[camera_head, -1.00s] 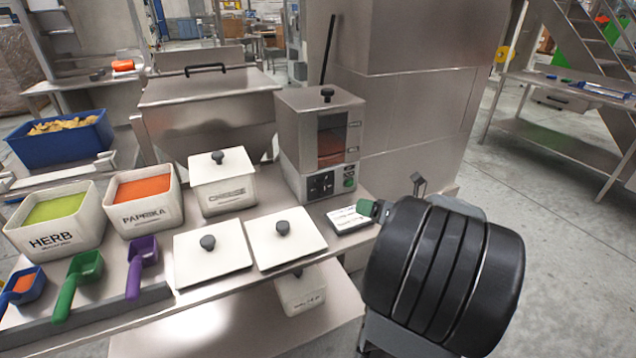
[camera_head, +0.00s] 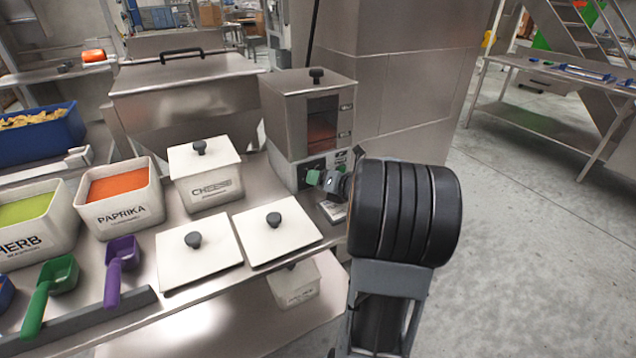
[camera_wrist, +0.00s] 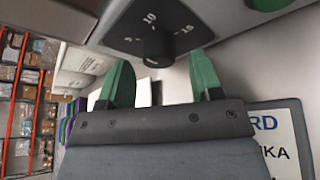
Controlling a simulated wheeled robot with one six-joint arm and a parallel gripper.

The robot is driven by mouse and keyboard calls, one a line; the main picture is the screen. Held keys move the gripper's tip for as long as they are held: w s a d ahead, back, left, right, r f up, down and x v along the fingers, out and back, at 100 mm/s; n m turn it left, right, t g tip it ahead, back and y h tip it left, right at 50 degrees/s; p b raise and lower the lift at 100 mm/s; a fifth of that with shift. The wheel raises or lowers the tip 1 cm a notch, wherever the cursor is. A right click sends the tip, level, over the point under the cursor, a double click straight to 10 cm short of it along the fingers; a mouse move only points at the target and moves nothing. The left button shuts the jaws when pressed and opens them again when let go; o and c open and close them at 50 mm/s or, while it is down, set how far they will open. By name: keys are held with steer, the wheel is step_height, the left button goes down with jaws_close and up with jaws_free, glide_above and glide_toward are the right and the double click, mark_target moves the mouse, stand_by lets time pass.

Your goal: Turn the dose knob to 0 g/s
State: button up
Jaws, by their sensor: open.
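The dose knob (camera_wrist: 155,46) is a black knob on the dark dial plate of the dispenser, with the marks 5, 10 and 15 readable around it in the wrist view. The pointer's setting is not clear. The dispenser (camera_head: 290,115) is a steel box with a window showing orange powder. My gripper (camera_wrist: 160,78) is open, its two green fingertips apart on either side of the knob's front end and a little short of it. In the head view my gripper (camera_head: 318,177) is at the dispenser's front panel, and my wrist hides much of that panel.
A white card (camera_wrist: 280,140) with lettering lies beside the gripper. Two white lids (camera_head: 275,232), a cheese bin (camera_head: 208,190), a paprika bin (camera_head: 125,213) and a herb bin (camera_head: 30,240) stand on the bench to the left. The floor at right is clear.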

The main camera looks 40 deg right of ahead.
steer(key=shift+w+a+f, duration=0.1)
steer(key=shift+w+f, duration=0.15)
steer(key=shift+w, duration=0.45)
steer(key=shift+c, duration=0.4)
steer(key=c, duration=0.8)
